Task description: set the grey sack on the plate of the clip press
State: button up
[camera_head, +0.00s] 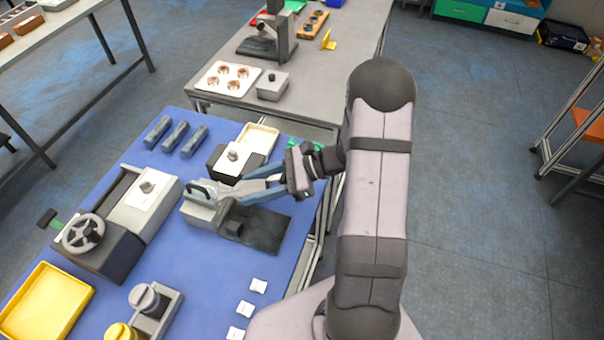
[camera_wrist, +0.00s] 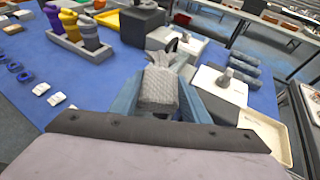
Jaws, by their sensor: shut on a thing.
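A light grey sack (camera_wrist: 158,90) with a gathered neck is between the two blue fingers of my gripper (camera_wrist: 160,104) in the wrist view. In the head view my gripper (camera_head: 236,190) reaches left over the clip press, shut on the sack. The clip press (camera_head: 200,212) is a grey block with a dark curved handle and a dark flat base (camera_head: 266,230) to its right. In the wrist view the press (camera_wrist: 184,42) stands just behind the sack, partly hidden by it. I cannot tell whether the sack touches the plate.
A scale with a white top (camera_head: 233,156) and a cream tray (camera_head: 262,138) stand behind the press. A handwheel machine (camera_head: 83,232) is to the left. White packets (camera_head: 258,286) lie at front right.

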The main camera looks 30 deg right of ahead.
jog(key=w+d+r+m+t+h, duration=0.3)
jog(key=w+d+m+t, duration=0.3)
jog(key=d, duration=0.4)
jog(key=w+d+f+b, duration=0.2)
jog(key=d+f+b, duration=0.2)
jog(key=d, duration=0.3)
jog(key=shift+w+d+f+n+g, duration=0.25)
jog(key=shift+d+f+n+g, duration=0.15)
jog(key=shift+f, duration=0.35)
jog(key=shift+f+b, duration=2.15)
jog(key=shift+f, duration=0.35)
jog(key=shift+f, duration=0.15)
jog(key=shift+f+b, duration=1.7)
jog(key=shift+f, duration=0.45)
jog(key=shift+f, duration=0.15)
jog(key=o, duration=1.2)
jog(key=shift+a, duration=0.1)
